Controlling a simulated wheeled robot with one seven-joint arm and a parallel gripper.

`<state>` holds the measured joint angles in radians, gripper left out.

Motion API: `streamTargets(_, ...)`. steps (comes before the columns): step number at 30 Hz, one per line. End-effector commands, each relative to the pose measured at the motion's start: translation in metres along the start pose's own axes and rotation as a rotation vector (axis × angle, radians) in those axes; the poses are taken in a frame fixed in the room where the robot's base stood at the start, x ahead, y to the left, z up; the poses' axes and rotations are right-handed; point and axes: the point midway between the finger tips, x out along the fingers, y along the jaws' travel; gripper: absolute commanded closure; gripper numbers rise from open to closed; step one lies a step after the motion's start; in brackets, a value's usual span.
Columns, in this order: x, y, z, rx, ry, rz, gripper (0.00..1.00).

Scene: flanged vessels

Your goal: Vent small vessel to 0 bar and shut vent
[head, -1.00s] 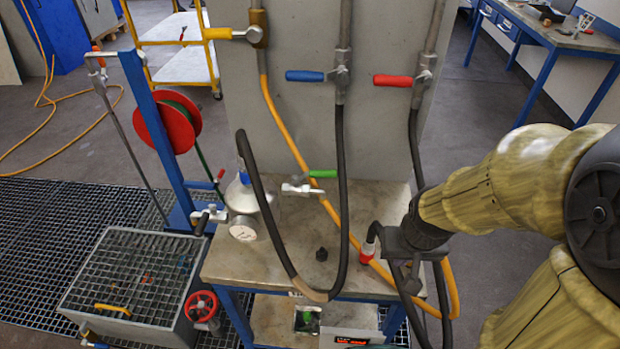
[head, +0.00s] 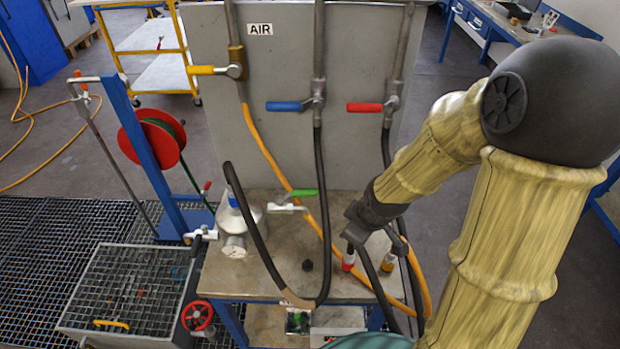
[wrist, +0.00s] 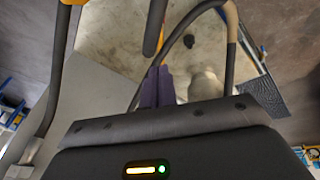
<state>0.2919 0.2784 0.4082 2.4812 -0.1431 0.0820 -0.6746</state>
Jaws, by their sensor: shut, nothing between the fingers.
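The small vessel (head: 250,214), pale metal, stands at the left of the metal table, with a round gauge (head: 233,247) on its front; the reading is too small to tell. A silver-handled valve (head: 287,207) and a green-handled valve (head: 302,192) are at its right. Another light fitting (head: 200,236) is at its left. A black hose (head: 262,240) loops in front of it. My gripper (wrist: 158,78) is shut and empty in the wrist view. In the head view it is right of the vessel, apart from it, fingertips hard to make out.
A panel (head: 290,150) behind the table carries yellow (head: 203,70), blue (head: 283,106) and red (head: 364,107) valve handles. Black and orange hoses hang near my arm. A red-and-white hose end (head: 349,258) is close below my gripper. A black knob (head: 307,265) sits on the table.

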Motion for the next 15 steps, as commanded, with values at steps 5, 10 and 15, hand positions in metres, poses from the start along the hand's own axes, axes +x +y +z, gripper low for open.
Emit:
streamTargets(5, -0.03, 0.008, -0.051, -0.343, 0.148, -0.022, 1.0)
streamTargets(10, -0.044, 0.01, -0.085, -0.561, 0.272, 0.002, 1.0)
streamTargets(15, -0.045, 0.009, -0.094, -0.626, 0.31, 0.017, 1.0)
